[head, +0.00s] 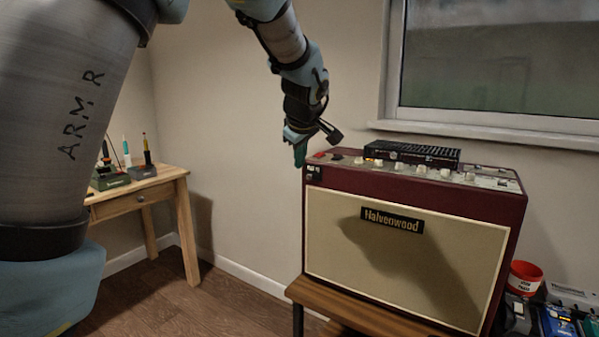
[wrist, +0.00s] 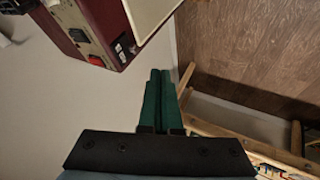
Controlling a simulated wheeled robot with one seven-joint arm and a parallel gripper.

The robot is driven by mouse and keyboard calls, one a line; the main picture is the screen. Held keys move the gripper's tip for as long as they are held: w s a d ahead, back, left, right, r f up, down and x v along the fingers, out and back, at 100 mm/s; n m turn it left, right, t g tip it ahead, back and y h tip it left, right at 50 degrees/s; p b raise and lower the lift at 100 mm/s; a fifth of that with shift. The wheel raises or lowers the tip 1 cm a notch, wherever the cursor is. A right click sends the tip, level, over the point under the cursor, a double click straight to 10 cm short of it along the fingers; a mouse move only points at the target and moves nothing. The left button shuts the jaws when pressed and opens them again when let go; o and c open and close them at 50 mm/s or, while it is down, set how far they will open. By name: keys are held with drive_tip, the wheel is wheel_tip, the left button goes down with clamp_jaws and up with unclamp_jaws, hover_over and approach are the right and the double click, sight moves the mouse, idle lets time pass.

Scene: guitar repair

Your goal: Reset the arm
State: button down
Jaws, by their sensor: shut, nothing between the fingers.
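My gripper (head: 300,158) hangs with its green fingers pointing down, near the top left corner of the dark red guitar amplifier (head: 315,221). In the wrist view my gripper (wrist: 160,73) has its two green fingers together, with nothing between them. The amplifier's corner (wrist: 104,16) shows at the top of that view, apart from the fingertips. My arm comes in from the upper left of the head view and bends down toward the amplifier.
The amplifier stands on a brown wooden stand (head: 345,314). A black unit (head: 412,153) lies on its top. A small wooden table (head: 150,188) with tools stands at left. A red tub (head: 524,275) and several pedals sit at lower right. Floor between table and stand is clear.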

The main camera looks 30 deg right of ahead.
drive_tip(key=shift+s+a+r, duration=0.15)
drive_tip(key=shift+s+r, duration=0.1)
drive_tip(key=shift+r, duration=0.1)
drive_tip(key=w+a+f+m+g+y+p, duration=0.1)
drive_tip(key=a+f+p, duration=0.15)
drive_tip(key=a, duration=0.85)
drive_tip(key=w+a+f+m+g+y+p, duration=0.15)
drive_tip(key=a+f, duration=0.25)
drive_tip(key=a, duration=0.8)
drive_tip(key=s+a+f+m+g+p, duration=0.1)
drive_tip(key=s+a+f, duration=0.1)
drive_tip(key=s+a, duration=0.5)
drive_tip(key=s+a+f+m+g+p, duration=0.1)
drive_tip(key=s+a+g+p, duration=0.1)
drive_tip(key=s+a, duration=0.4)
drive_tip(key=a, duration=0.5)
drive_tip(key=shift+s+a+f+m, duration=0.15)
drive_tip(key=shift+s+f+m, duration=0.2)
drive_tip(key=shift+s+f, duration=0.05)
